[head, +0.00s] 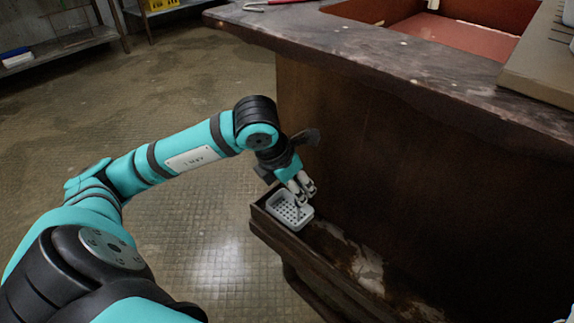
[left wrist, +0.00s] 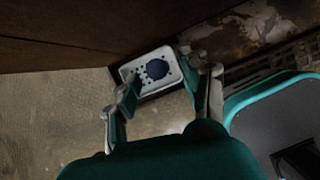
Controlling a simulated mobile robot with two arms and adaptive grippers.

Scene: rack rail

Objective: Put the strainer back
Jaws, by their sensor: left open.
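The strainer (head: 289,212) is a small white basket with many round holes. It sits at the far end of a dark narrow rail rack (head: 318,246) along the counter's side. In the left wrist view the strainer (left wrist: 152,72) shows a dark round patch on its holed face. My left gripper (head: 303,188) is just over the strainer's right part in the head view. In the left wrist view the open fingers (left wrist: 162,76) reach toward the strainer and overlap its edges; I cannot tell whether they touch it. My right gripper is in neither view.
The dark counter (head: 380,150) rises beside the rack, with a stone top (head: 400,62) and a reddish sink (head: 460,35). A grey ribbed board (head: 540,65) lies at the right. The tiled floor (head: 190,240) left of the rack is clear. Shelves stand at the back left.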

